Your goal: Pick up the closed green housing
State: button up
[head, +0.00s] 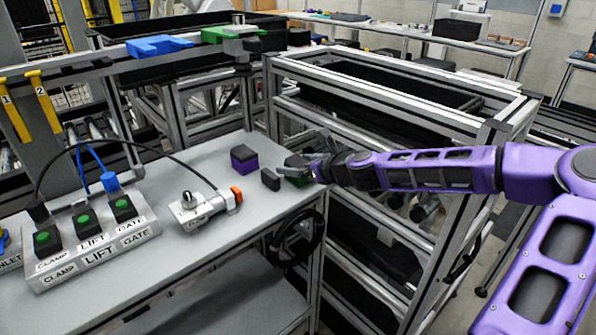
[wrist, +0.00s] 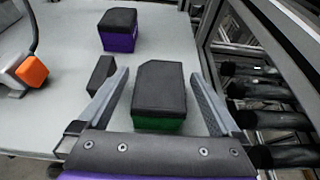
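The closed green housing (wrist: 158,95) is a small green box with a black lid. In the wrist view it sits on the grey table between the two fingers of my gripper (wrist: 160,98). The fingers are spread, with a gap visible on each side of it. In the head view my gripper (head: 300,170) is at the table's right edge, and only a little of the green housing (head: 300,181) shows behind it. Whether the fingers touch the housing lower down cannot be told.
A purple housing with a black lid (head: 244,159) and a loose black piece (head: 270,180) are close by on the table (head: 160,270). A clamp device with an orange end (head: 205,207) and a button box (head: 90,238) are further left. A metal frame rack (head: 400,130) stands right of the table.

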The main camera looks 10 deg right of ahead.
jog(key=c, duration=1.5)
jog(key=shift+r, duration=0.1)
